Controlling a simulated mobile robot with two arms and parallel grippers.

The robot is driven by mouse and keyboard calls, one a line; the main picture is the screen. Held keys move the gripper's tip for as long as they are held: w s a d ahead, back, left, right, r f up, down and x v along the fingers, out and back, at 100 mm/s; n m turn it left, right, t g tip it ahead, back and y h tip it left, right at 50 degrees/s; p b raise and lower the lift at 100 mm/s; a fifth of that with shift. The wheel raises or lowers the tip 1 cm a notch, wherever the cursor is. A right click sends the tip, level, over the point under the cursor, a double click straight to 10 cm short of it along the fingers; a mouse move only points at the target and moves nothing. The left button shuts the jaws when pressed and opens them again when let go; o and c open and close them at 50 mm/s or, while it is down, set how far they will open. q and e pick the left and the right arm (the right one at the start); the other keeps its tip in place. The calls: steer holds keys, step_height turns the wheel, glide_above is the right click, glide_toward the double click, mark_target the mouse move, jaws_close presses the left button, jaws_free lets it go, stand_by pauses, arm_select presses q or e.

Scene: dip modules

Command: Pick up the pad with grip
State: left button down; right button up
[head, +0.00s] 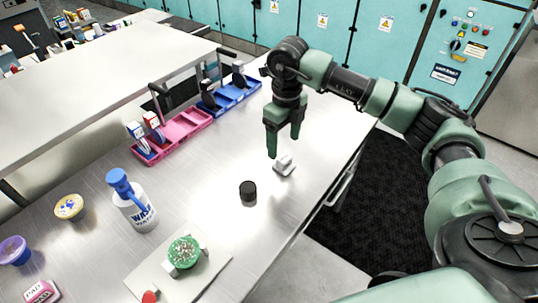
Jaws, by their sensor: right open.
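A small white-grey block with a raised part on top (285,167), which looks like the pad with grip, lies on the metal table near its right edge. My right gripper (284,148) points down just above and slightly left of it. Its green fingers are apart with nothing seen between them. One fingertip is close to the block's upper left; I cannot tell whether they touch. A pink item labelled PAD (42,292) lies at the lower left corner, partly cut off. My left gripper is not in view.
A black cylinder (248,190) stands left of the block. A WASH bottle (134,203), a yellow bowl (69,207) and a purple-blue cup (14,251) stand further left. A round green piece (184,252) sits on a pale plate. Pink (184,129) and blue (236,95) trays line the back.

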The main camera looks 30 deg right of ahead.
mark_target(286, 158)
steer(key=shift+w+a+f, duration=0.1)
steer(key=shift+w+f, duration=0.05)
steer(key=shift+f, duration=0.2)
steer(key=f, duration=0.1)
steer(key=s+f+p, duration=0.1)
steer(key=f+p, duration=0.1)
steer(key=shift+s+d+f, duration=0.15)
steer(key=shift+s+d, duration=0.05)
steer(key=shift+d, duration=0.15)
steer(key=f, duration=0.1)
steer(key=f+p, duration=0.1)
steer(key=shift+w+f, duration=0.2)
steer(key=shift+f, duration=0.6)
steer(key=c, duration=1.4)
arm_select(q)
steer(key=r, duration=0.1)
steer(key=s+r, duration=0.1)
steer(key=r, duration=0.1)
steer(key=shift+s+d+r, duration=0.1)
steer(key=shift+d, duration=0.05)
arm_select(e)
steer(key=shift+c, duration=0.2)
